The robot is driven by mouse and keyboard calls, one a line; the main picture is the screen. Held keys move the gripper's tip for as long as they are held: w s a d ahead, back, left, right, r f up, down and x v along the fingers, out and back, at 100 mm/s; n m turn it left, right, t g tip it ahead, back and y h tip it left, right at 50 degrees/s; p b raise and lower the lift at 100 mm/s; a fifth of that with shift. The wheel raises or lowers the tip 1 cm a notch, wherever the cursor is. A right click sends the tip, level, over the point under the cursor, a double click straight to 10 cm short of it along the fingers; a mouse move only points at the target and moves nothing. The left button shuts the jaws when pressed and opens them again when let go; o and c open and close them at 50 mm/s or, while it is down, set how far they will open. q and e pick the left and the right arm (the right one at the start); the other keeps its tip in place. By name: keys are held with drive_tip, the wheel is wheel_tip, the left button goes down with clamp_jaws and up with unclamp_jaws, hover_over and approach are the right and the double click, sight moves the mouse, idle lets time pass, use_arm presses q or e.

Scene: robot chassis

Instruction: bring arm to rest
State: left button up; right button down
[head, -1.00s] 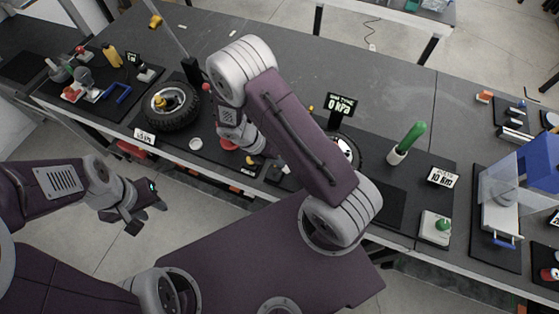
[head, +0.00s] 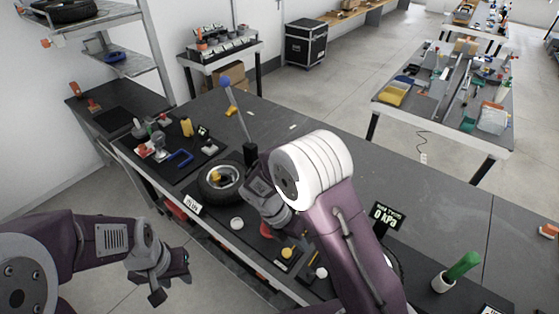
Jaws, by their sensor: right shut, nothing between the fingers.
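My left gripper (head: 172,280) hangs over the floor in front of the bench, at the lower left. Its fingers are apart with nothing between them. My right arm rises from the bottom and folds over the bench (head: 330,130). Its wrist is low over the bench top, just right of a wheel with a black tire (head: 222,183). My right gripper (head: 290,218) is shut and empty, partly hidden behind the arm's forearm.
A rod with a blue ball (head: 225,81) stands beside the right wrist. Around it are a white cap (head: 237,223), a pressure sign (head: 384,217) and a green-handled tool (head: 460,268). Several tools lie at the bench's left end. The middle back of the bench is clear.

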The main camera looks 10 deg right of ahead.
drive_tip(key=shift+f, duration=0.1)
drive_tip(key=s+d+f+m+t+y+b, duration=0.1)
drive_tip(key=m+b, duration=0.3)
drive_tip(key=m, duration=0.9)
drive_tip(key=s+d+f+m+t+y+b, duration=0.1)
drive_tip(key=s+m+y+b, duration=0.3)
drive_tip(key=m, duration=1)
drive_tip(key=shift+d+f+t, duration=0.3)
drive_tip(key=shift+f+t, duration=0.3)
drive_tip(key=shift+t, duration=0.3)
